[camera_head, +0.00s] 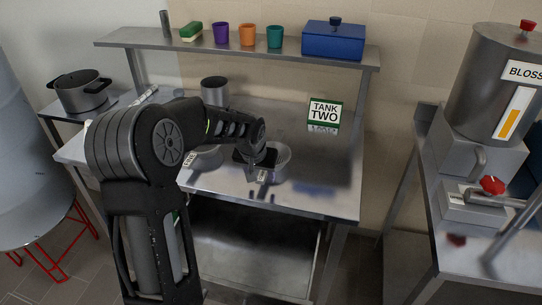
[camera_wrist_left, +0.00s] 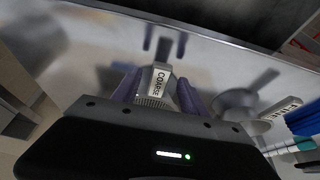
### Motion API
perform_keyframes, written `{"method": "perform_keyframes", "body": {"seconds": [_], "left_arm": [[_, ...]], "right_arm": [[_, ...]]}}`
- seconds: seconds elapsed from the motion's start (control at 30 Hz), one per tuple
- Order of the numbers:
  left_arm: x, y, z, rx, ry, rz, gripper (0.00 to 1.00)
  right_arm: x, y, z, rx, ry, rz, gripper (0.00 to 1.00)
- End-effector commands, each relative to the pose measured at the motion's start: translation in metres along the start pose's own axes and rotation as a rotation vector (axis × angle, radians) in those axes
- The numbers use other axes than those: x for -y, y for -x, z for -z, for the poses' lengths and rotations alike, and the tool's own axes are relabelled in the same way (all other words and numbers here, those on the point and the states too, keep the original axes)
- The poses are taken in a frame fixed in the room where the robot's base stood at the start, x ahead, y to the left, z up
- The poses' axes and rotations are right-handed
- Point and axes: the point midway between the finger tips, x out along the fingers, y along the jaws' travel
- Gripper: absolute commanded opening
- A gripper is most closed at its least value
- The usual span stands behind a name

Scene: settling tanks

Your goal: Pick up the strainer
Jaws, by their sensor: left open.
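In the left wrist view the open purple-grey fingers (camera_wrist_left: 157,92) lie on either side of the tagged part, with gaps visible. I cannot tell whether they touch it. A second strainer (camera_head: 208,159) with a tag stands to the left, partly behind my arm; it also shows in the left wrist view (camera_wrist_left: 237,101). My right gripper is out of view.
The steel table (camera_head: 325,204) is clear at its right front. A shelf (camera_head: 300,53) above it holds cups, a sponge and a blue box (camera_head: 333,42). A metal cup (camera_head: 214,90) and a TANK TWO sign (camera_head: 324,112) stand at the back. A tank (camera_head: 495,85) is at right.

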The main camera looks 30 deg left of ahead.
Motion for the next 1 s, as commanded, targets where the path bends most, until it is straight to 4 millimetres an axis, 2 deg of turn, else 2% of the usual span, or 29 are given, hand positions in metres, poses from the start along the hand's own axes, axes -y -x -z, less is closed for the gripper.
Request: {"method": "perform_keyframes", "body": {"seconds": [0.1, 0.23, 0.83, 1.0], "left_arm": [[-0.001, -0.017, 0.001, 0.002, -0.002, 0.001, 0.51], [-0.001, -0.028, 0.001, 0.000, -0.001, 0.001, 0.51], [-0.001, -0.029, 0.001, -0.001, -0.001, 0.000, 0.51], [-0.001, -0.029, 0.001, -0.001, -0.001, 0.000, 0.37]], "right_arm": [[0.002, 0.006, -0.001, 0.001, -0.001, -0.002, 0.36], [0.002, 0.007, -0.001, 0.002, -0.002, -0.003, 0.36], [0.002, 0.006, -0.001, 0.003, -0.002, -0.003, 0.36], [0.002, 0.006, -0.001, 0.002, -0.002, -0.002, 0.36]]}}
